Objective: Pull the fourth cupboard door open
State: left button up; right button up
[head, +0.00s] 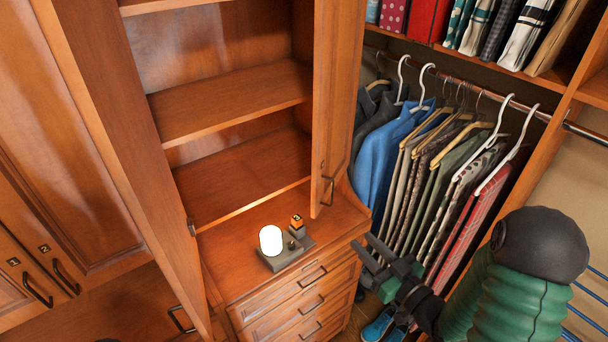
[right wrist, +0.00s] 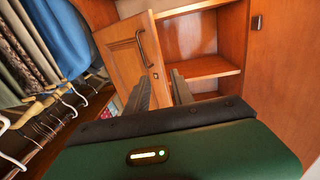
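An open cupboard door (head: 336,95) with a dark bar handle (head: 328,190) stands ajar on the right of the upper cupboard; I cannot read its number plate. The same door shows in the right wrist view (right wrist: 122,62), with its handle (right wrist: 147,48) upper middle. The opposite door (head: 120,130) also stands swung out on the left, and shelves are visible between them. My right gripper (head: 366,254) is open and empty, below and to the right of the handle, apart from it. Its fingers (right wrist: 160,88) point toward the cupboard. My left gripper is not in view.
A drawer chest (head: 300,300) stands under the cupboard, with a glowing lamp (head: 271,240) and a small orange block (head: 297,222) on top. Hanging clothes (head: 440,150) fill the right side. Closed doors with handles (head: 38,290) are at left. Blue shoes (head: 379,325) lie on the floor.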

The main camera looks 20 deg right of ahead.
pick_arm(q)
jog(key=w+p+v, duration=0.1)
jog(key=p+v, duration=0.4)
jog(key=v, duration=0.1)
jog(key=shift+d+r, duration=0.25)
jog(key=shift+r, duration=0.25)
pick_arm(e)
jog(key=v, duration=0.8)
jog(key=shift+s+d, duration=0.25)
jog(key=shift+s, duration=0.1)
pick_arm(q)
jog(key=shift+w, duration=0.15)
pick_arm(e)
jog(key=shift+a, duration=0.1)
jog(key=shift+c, duration=0.3)
